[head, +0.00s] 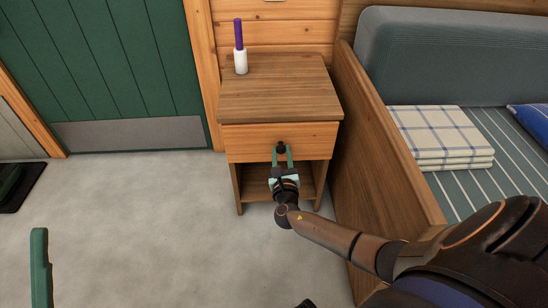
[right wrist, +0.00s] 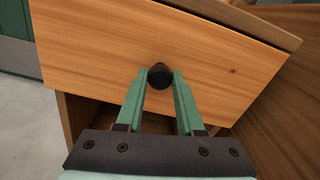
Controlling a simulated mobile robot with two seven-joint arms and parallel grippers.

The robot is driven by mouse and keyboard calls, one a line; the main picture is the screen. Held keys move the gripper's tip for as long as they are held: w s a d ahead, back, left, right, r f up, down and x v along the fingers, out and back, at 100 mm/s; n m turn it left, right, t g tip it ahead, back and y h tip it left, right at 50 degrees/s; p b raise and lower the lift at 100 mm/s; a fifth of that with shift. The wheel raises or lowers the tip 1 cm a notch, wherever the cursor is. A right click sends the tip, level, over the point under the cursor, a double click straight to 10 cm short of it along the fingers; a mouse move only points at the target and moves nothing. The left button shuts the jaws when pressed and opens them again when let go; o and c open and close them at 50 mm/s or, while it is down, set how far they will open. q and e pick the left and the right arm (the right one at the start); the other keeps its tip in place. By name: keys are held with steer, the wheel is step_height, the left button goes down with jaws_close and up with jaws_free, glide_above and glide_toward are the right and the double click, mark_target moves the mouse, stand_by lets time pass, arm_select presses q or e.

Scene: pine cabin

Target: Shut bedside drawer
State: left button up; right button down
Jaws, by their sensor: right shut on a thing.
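The bedside drawer (head: 245,142) is a pale wooden front below the top of the brown nightstand (head: 270,90). It looks flush or nearly flush with the cabinet; I cannot tell whether a small gap is left. Its round black knob (right wrist: 160,76) sits at the middle of the front. My right gripper (head: 281,151) has its green fingers shut on the knob, one on each side, as the right wrist view (right wrist: 160,82) also shows. A green piece at the lower left, seemingly a finger of my left gripper (head: 39,265), shows over the floor, mostly out of frame.
A white and purple bottle-like thing (head: 240,58) stands on the nightstand. Below the drawer is an open shelf space (head: 255,184). A wooden bed side (head: 375,150) borders the right. A green door (head: 100,70) is at the left, with clear grey floor (head: 140,220) before it.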

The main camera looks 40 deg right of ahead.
steer(key=shift+w+d+r, duration=0.1)
steer(key=shift+w+d, duration=0.1)
steer(key=shift+w, duration=0.2)
arm_select(q)
steer(key=shift+w+a, duration=0.3)
arm_select(e)
steer(key=c, duration=0.5)
jaws_free()
arm_select(q)
steer(key=shift+s+a+r+p, duration=0.1)
steer(key=shift+a+r+p, duration=0.05)
steer(key=shift+r+p, duration=1.1)
steer(key=shift+a+r+p, duration=0.1)
steer(key=shift+r+p, duration=0.9)
steer(key=shift+r, duration=0.3)
arm_select(e)
steer(key=shift+v, duration=6.25)
arm_select(q)
steer(key=shift+n, duration=0.3)
